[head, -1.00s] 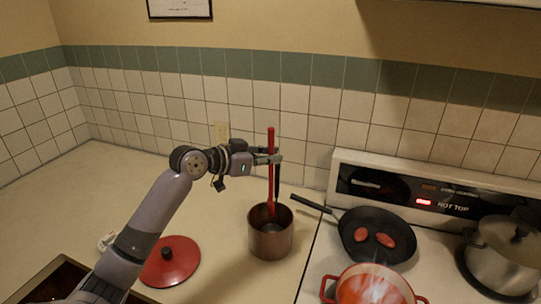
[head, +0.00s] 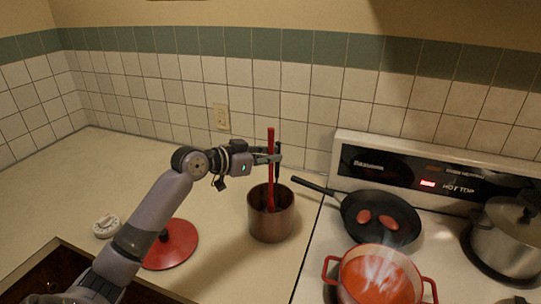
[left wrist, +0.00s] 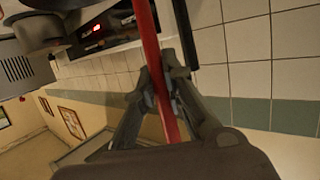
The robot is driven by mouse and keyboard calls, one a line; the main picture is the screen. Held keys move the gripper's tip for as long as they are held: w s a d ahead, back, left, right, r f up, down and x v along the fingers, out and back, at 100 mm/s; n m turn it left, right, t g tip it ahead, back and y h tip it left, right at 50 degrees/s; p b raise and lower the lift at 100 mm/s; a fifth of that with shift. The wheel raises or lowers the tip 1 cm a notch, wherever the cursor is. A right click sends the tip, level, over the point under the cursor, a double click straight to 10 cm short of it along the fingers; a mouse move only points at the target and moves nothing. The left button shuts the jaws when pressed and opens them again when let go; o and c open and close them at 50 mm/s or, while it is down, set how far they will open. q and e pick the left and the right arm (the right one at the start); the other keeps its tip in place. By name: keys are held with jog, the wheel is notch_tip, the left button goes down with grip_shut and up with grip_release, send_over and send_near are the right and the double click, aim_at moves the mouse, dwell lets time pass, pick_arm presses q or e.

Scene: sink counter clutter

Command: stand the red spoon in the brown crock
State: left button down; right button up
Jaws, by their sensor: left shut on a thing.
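The red spoon (head: 270,143) is upright, and my left gripper (head: 268,158) is shut on its handle. The spoon's lower part goes down inside the mouth of the brown crock (head: 271,225). Its lower end is hidden by the crock's wall, so I cannot tell whether it touches the bottom. My gripper is a little above the rim. In the left wrist view, the red handle (left wrist: 151,45) runs between the fingers (left wrist: 163,95). My right gripper is not in view.
A black-handled utensil (head: 277,165) stands in the crock, close beside the spoon. A black frying pan (head: 398,222) and red pot (head: 335,282) are on the stove at right. A red lid (head: 178,243) and white timer (head: 106,226) lie on the counter at left.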

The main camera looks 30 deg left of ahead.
pick_arm(q)
jog(key=c, duration=1.6)
grip_release()
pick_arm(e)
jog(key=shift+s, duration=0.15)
pick_arm(q)
jog(key=v, duration=1.2)
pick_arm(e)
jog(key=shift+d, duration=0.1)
